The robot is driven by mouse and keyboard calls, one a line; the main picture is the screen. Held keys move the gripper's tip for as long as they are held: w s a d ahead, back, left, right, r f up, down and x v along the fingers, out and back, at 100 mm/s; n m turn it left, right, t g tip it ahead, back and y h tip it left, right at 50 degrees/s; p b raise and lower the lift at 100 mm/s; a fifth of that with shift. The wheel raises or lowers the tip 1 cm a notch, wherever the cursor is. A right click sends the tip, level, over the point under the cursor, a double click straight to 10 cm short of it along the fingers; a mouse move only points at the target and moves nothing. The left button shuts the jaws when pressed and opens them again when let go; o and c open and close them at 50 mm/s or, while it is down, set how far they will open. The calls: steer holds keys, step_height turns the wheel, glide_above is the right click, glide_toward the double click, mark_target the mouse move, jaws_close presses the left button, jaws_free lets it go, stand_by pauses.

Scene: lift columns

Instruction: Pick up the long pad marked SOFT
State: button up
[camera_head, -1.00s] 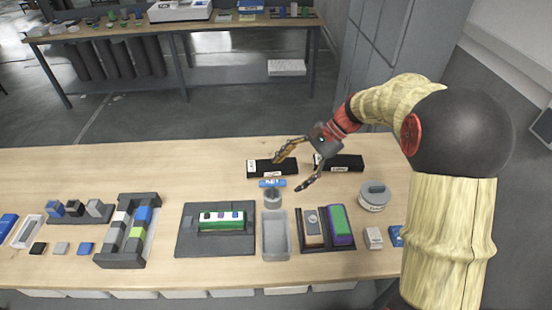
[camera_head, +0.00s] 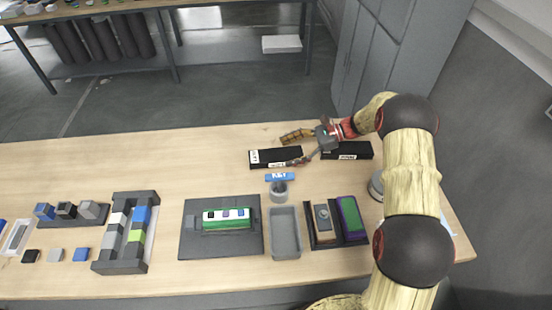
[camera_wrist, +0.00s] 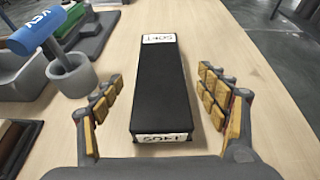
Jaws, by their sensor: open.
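The long black pad (camera_wrist: 160,85) lies flat on the table, with white SOFT labels on its far top and near end in the wrist view. In the head view the same pad (camera_head: 278,158) lies left of a second black pad (camera_head: 360,151), whose label I cannot read there. My gripper (camera_wrist: 165,112) is open, with one finger on each side of the SOFT pad and a gap of bare table between pad and fingers. In the head view my gripper (camera_head: 291,149) is at the pad's right part, its fingers on the far and near sides.
A grey tray (camera_head: 285,250), a dark rack (camera_head: 323,242) and a dark board (camera_head: 190,243) lie nearer. The table behind the pads is clear.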

mark_target(279, 154)
steer(key=b+x, duration=0.1)
steer(key=x, duration=0.4)
steer(key=shift+r+b, duration=0.15)
steer(key=shift+b, duration=0.2)
steer(key=c, duration=1.5)
steer(key=shift+c, duration=0.7)
